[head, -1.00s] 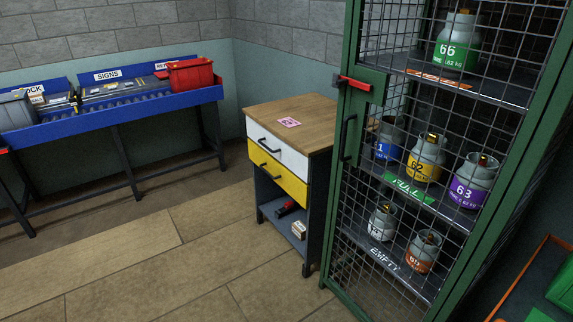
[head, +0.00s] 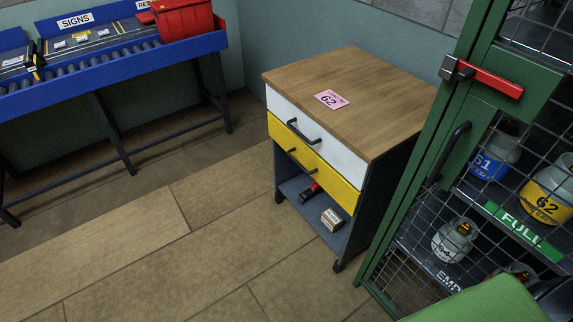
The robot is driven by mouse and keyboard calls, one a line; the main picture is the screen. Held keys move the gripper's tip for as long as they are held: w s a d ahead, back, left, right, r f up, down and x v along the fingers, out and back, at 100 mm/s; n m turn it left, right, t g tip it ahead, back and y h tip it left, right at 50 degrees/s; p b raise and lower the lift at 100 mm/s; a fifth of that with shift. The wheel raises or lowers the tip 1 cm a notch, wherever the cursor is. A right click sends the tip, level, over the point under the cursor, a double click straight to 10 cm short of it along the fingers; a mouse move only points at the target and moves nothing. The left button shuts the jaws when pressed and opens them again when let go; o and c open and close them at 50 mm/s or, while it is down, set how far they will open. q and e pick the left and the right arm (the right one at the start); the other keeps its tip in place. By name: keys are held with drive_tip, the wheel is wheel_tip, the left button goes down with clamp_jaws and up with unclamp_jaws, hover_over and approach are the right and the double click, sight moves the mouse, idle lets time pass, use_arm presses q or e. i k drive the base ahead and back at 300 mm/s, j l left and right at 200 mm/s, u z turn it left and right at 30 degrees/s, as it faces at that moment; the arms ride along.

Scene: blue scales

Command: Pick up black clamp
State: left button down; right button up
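No object is clearly recognisable as a black clamp. A small black-and-red item (head: 310,192) lies on the open lower shelf of the drawer cabinet (head: 345,95); it is too small to identify for certain. A black-and-yellow item (head: 36,62) is on the blue roller table at the far left; its kind is also unclear. Neither of my grippers is in view.
A small box (head: 332,219) sits on the cabinet's lower shelf. A green mesh cage (head: 455,150) with gas cylinders stands close right. A red bin (head: 183,17) is on the blue table (head: 110,75). Floor in front is clear.

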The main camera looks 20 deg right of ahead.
sight(314, 187)
drive_tip(key=i+z, duration=0.1)
drive_tip(key=i, duration=0.55)
drive_tip(key=i+j+z, duration=0.1)
drive_tip(key=i, duration=0.55)
drive_tip(key=i+j+z, duration=0.1)
drive_tip(key=i, duration=0.5)
drive_tip(key=j, duration=0.1)
